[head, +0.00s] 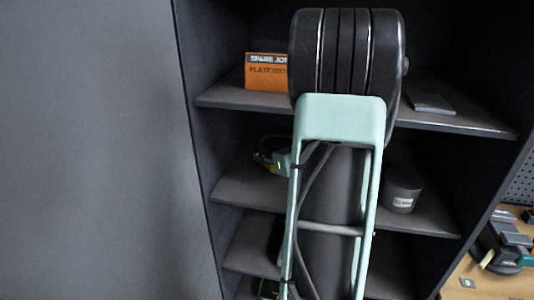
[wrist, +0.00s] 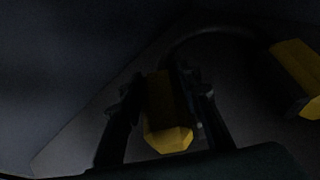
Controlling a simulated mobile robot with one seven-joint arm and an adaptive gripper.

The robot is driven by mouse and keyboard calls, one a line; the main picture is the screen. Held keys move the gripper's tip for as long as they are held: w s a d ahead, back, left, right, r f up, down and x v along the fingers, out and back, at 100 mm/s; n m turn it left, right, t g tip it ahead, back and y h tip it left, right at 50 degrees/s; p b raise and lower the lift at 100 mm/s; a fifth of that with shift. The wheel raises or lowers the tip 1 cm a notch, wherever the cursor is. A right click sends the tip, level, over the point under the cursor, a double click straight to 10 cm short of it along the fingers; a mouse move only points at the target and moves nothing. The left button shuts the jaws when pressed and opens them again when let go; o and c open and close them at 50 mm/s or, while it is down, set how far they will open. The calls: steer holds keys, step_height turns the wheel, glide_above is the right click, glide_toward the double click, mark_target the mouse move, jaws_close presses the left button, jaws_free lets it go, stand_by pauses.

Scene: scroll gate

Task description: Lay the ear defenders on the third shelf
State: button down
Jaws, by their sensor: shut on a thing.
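The ear defenders have two yellow cups and a dark curved band. In the wrist view, one yellow cup (wrist: 168,120) is between the two fingers of my gripper (wrist: 163,92), which is shut on it. The other cup (wrist: 297,76) is at the right edge, and the band (wrist: 215,31) arches between them. A dark grey surface lies behind them; I cannot tell if they touch it. In the head view, a small yellow and dark part (head: 268,160) shows above a middle shelf (head: 240,190), left of my arm. My gripper is mostly hidden there.
The dark cabinet has several shelves. The upper shelf (head: 235,97) holds an orange box (head: 267,72) and a flat grey item (head: 431,103). A large grey panel (head: 90,150) fills the left. A workbench (head: 490,285) is at lower right.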

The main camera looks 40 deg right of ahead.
steer(key=shift+f, duration=0.1)
steer(key=c, duration=1.4)
jaws_free()
steer(key=shift+s+r, duration=0.1)
steer(key=shift+r, duration=0.15)
steer(key=b+v, duration=0.1)
steer(key=v, duration=1)
steer(key=shift+s, duration=0.45)
